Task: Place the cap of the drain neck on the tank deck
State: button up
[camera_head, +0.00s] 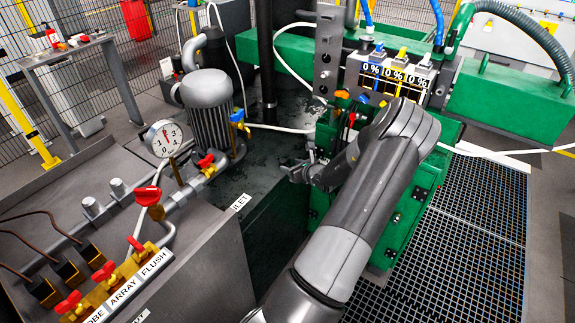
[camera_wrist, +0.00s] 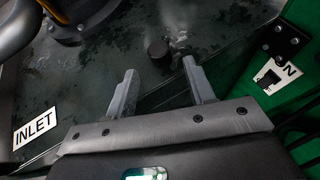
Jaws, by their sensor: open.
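My gripper (camera_head: 291,170) hangs low over the dark, wet tank deck (camera_head: 262,180), left of the green cabinet. In the wrist view the two fingers of my gripper (camera_wrist: 160,67) are apart with nothing between them. A small dark round cap (camera_wrist: 157,48) stands just beyond the fingertips, between their lines, on the wet tank deck (camera_wrist: 100,75). The fingers do not appear to touch it. I cannot tell whether it sits on the drain neck or directly on the deck; no separate neck is visible. In the head view the cap is not distinguishable.
A grey motor pump (camera_head: 210,112) with red-handled valves and a pressure gauge (camera_head: 162,138) stands left. A green cabinet (camera_head: 400,215) stands right. The wrist view shows an INLET label (camera_wrist: 36,124) left and a black bracket (camera_wrist: 284,41) on the green wall right.

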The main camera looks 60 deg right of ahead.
jog(key=v, duration=0.7)
jog(key=shift+s, duration=0.2)
jog(key=w+a+r+n+y, duration=0.3)
jog(key=w+a+r+n, duration=0.25)
jog(key=a, duration=0.25)
jog(key=w+a+r+n+y, duration=0.3)
jog(key=w+a+r+n, duration=0.15)
jog(key=w+a, duration=0.25)
jog(key=w+a+r+n+g+y, duration=0.15)
jog(key=a+r+n, duration=0.3)
jog(key=a, duration=0.45)
jog(key=w+a+r+n+g+y, duration=0.1)
jog(key=a+r+n+g, duration=0.2)
jog(key=a+n, duration=0.4)
jog(key=s+a+r+n+g, duration=0.25)
jog(key=a+n, duration=0.25)
jog(key=a, duration=0.3)
jog(key=s+a+r+n+g, duration=0.1)
jog(key=s+a+r+n, duration=0.25)
jog(key=a, duration=0.55)
jog(key=s+a+r+n+t+h, duration=0.1)
jog(key=s+a+r+n+h, duration=0.3)
jog(key=s+n, duration=0.6)
notch_tip(320, 180, up, 2)
jog(key=shift+s+a+r, duration=0.1)
jog(key=shift+s+a, duration=0.7)
jog(key=shift+s, duration=0.05)
